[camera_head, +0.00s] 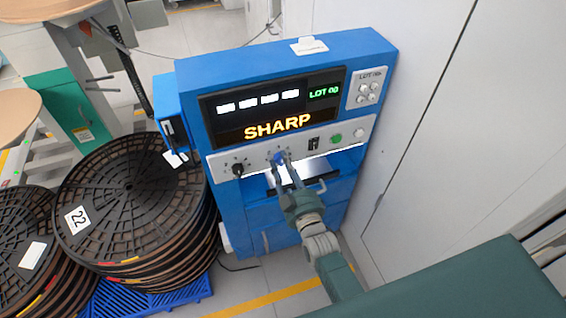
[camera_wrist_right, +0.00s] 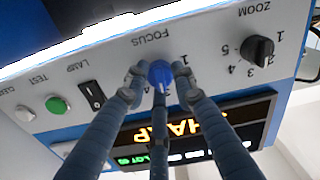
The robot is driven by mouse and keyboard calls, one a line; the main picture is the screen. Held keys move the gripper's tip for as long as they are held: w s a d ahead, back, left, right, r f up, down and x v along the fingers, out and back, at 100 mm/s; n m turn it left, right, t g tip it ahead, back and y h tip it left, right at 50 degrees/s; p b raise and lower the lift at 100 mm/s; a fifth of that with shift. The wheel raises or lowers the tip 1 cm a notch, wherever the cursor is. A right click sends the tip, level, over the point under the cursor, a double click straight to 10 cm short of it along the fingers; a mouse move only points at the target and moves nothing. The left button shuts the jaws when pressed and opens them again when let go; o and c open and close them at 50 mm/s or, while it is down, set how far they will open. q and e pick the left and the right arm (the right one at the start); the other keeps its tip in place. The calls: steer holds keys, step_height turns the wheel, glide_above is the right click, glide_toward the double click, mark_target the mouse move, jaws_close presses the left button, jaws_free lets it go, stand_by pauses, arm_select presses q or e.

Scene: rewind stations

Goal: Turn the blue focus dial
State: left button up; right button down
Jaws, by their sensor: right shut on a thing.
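The blue focus dial (camera_head: 279,157) sits on the light control strip of a blue machine (camera_head: 232,219), below its display. In the right wrist view the dial (camera_wrist_right: 160,74) shows under the FOCUS label, with a white pointer line. My right gripper (camera_head: 282,165) reaches up to the strip. Its fingers (camera_wrist_right: 158,88) are closed around the dial, one on each side and one in front. The display (camera_head: 277,124) reads SHARP in orange and LOT 00 in green. My left gripper is not in view.
The black zoom dial (camera_head: 238,170) is just left of the focus dial. A black lamp switch (camera_head: 313,143) and green test button (camera_head: 336,139) are to the right. Stacked black reels (camera_head: 130,200) stand left of the machine. A pale wall (camera_head: 430,120) stands close on the right.

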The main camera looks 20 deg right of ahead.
steer(key=shift+r+n, duration=0.2)
steer(key=shift+n, duration=0.1)
steer(key=c, duration=1.4)
jaws_free()
steer(key=shift+f, duration=0.1)
steer(key=shift+s+f, duration=0.1)
steer(key=shift+s, duration=0.4)
steer(key=s, duration=1.1)
steer(key=shift+d, duration=0.15)
